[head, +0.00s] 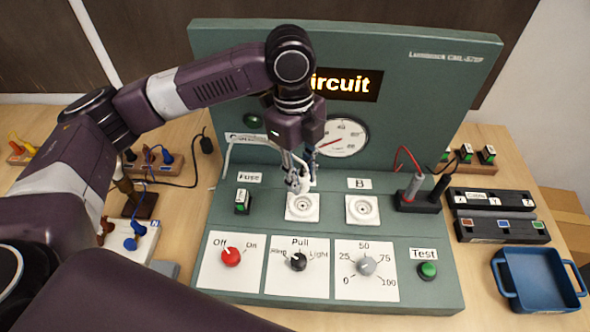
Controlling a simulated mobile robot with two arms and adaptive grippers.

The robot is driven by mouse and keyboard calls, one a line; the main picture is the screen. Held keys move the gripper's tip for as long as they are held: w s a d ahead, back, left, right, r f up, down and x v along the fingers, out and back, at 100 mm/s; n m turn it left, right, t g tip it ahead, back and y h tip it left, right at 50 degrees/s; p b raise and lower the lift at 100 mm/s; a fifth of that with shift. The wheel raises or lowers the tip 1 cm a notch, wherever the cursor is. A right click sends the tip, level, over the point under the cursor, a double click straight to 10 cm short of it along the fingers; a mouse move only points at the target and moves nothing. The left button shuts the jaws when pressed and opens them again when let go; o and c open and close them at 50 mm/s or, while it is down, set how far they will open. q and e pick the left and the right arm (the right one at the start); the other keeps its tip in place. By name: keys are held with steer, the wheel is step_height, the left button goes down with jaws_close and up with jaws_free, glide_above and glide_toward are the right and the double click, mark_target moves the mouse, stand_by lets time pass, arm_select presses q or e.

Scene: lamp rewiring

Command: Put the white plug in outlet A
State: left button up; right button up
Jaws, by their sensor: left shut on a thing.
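My left gripper (300,172) comes down from above at the middle of the green test panel and is shut on the white plug (304,184). The plug is just above or at the back edge of the left white outlet (302,208); I cannot tell whether they touch. This outlet's label is hidden behind the gripper. Its socket face shows uncovered. Outlet B (362,210) is to its right, empty, with its label behind it. A white cord (227,154) shows left of the gripper. My right gripper is not in view.
The panel (420,90) carries a red knob (231,256), a black knob (296,261), a grey knob (365,265) and a green test button (428,270). Red and black probes (414,188) stand right of outlet B. A blue tray (541,280) lies at the right.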

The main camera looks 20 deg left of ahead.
mark_target(303, 190)
arm_select(q)
steer(key=shift+d+m, duration=0.25)
steer(key=shift+m, duration=0.45)
steer(key=shift+w+f, duration=0.1)
steer(key=shift+f, duration=0.1)
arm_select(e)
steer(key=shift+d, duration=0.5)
arm_select(q)
step_height(303, 190, down, 3)
steer(key=b, duration=0.3)
steer(key=shift+r, duration=0.15)
steer(key=f+b, duration=0.1)
steer(key=b, duration=0.1)
steer(key=shift+f+b, duration=0.35)
steer(key=shift+f, duration=0.8)
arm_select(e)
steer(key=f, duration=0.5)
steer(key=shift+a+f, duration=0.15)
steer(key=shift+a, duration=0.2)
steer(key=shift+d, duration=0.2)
arm_select(q)
steer(key=shift+p, duration=0.5)
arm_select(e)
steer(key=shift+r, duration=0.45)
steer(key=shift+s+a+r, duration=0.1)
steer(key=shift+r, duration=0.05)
